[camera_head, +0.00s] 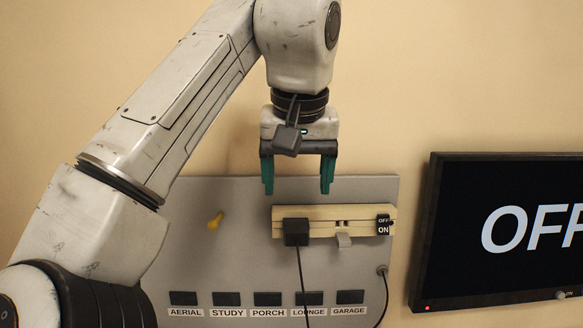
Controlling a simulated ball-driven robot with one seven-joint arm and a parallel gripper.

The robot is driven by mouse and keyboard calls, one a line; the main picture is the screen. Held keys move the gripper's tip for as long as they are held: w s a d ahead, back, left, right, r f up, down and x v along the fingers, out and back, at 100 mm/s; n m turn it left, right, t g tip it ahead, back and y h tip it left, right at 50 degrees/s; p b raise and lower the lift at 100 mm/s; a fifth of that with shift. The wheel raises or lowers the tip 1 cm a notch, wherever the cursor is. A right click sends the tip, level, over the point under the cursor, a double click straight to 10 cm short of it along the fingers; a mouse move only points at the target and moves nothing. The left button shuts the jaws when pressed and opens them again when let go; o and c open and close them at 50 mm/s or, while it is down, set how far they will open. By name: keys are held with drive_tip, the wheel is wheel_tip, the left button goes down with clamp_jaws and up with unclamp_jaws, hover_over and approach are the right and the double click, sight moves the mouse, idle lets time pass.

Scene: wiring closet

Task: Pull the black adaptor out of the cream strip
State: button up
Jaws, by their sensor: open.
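The cream strip (322,211) is mounted on a grey panel in the head view. The black adaptor (296,232) is plugged into its left part, with a black cord hanging down from it. A switch (383,225) marked OFF and ON sits at the strip's right end. My gripper (298,188) points down with its two green fingers apart and empty. In the picture it is just above the strip and the adaptor, apart from the adaptor. How far it is from the panel in depth I cannot tell.
The grey panel (240,262) carries a yellow item (215,221) and a row of labelled black sockets (267,299) below. A cable (384,290) hangs at right. A screen (510,232) reading "OFF", partly cut off, is farther right.

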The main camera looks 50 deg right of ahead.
sight(296, 228)
drive_tip(key=x, duration=0.9)
drive_tip(key=shift+d+f, duration=0.1)
drive_tip(key=shift+c, duration=0.2)
drive_tip(key=c, duration=1.1)
drive_tip(key=shift+s+p, duration=0.1)
drive_tip(key=shift+p, duration=0.25)
drive_tip(key=shift+c, duration=0.2)
drive_tip(key=shift+s+a, duration=0.15)
drive_tip(key=shift+a, duration=0.25)
drive_tip(key=shift+s+a+p, duration=0.15)
drive_tip(key=shift+a+p, duration=0.05)
drive_tip(key=shift+p, duration=0.1)
drive_tip(key=shift+s+a+p, duration=0.35)
drive_tip(key=shift+s+a, duration=0.35)
drive_tip(key=shift+a, duration=0.2)
drive_tip(key=shift+s+a+p, duration=0.3)
drive_tip(key=shift+s+a, duration=0.4)
drive_tip(key=shift+a, duration=0.15)
